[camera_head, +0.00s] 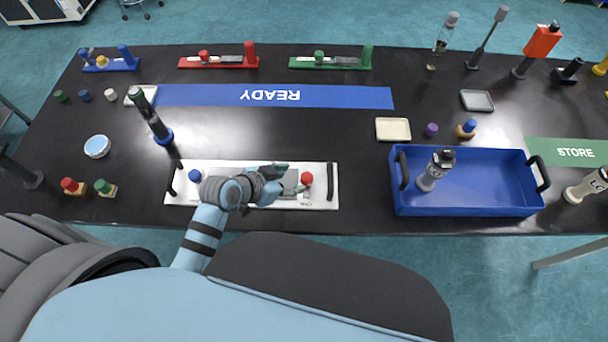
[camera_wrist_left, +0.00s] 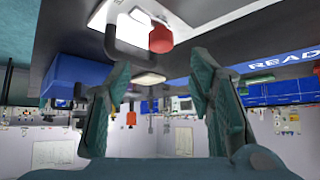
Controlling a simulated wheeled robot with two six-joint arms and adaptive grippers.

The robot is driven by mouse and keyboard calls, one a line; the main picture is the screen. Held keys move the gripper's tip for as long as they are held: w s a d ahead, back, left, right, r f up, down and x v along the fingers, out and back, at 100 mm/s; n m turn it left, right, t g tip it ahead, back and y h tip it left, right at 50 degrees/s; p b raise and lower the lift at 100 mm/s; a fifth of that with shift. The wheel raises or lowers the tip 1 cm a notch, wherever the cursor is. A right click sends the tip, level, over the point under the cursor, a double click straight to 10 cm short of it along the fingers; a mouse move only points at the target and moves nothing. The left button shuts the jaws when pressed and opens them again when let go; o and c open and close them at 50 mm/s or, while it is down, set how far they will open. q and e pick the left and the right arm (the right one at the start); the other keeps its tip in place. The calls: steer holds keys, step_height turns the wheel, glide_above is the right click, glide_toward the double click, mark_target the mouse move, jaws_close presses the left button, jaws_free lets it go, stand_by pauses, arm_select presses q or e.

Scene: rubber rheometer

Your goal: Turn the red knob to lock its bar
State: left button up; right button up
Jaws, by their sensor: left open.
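The red knob (camera_head: 306,179) stands near the right end of a white panel (camera_head: 240,167) at the table's front edge. It also shows in the left wrist view (camera_wrist_left: 161,39), beyond the fingertips. A black handle (camera_head: 330,183) is right of the knob. A blue knob (camera_head: 195,176) is near the panel's left end. My left gripper (camera_head: 291,179) is open over the panel, just left of the red knob; its two fingers show apart and empty in the left wrist view (camera_wrist_left: 160,76). My left arm hides the panel's middle, and I cannot make out the bar's position. My right gripper is not in view.
A blue tray (camera_head: 470,208) holding a grey bottle (camera_head: 436,170) stands to the right. A dark upright tool (camera_head: 152,120) stands behind the panel's left end. Red (camera_head: 220,62) and green (camera_head: 330,63) fixtures line the back. The blue READY strip (camera_head: 340,97) is mostly clear.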

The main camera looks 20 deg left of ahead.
mark_target(306, 177)
arm_select(q)
steer(key=b+x, duration=0.1)
steer(key=x, duration=0.7)
steer(key=shift+w+f, duration=0.1)
steer(key=shift+f, duration=0.05)
steer(key=shift+c, duration=0.2)
steer(key=c, duration=1.1)
steer(key=shift+b, duration=0.3)
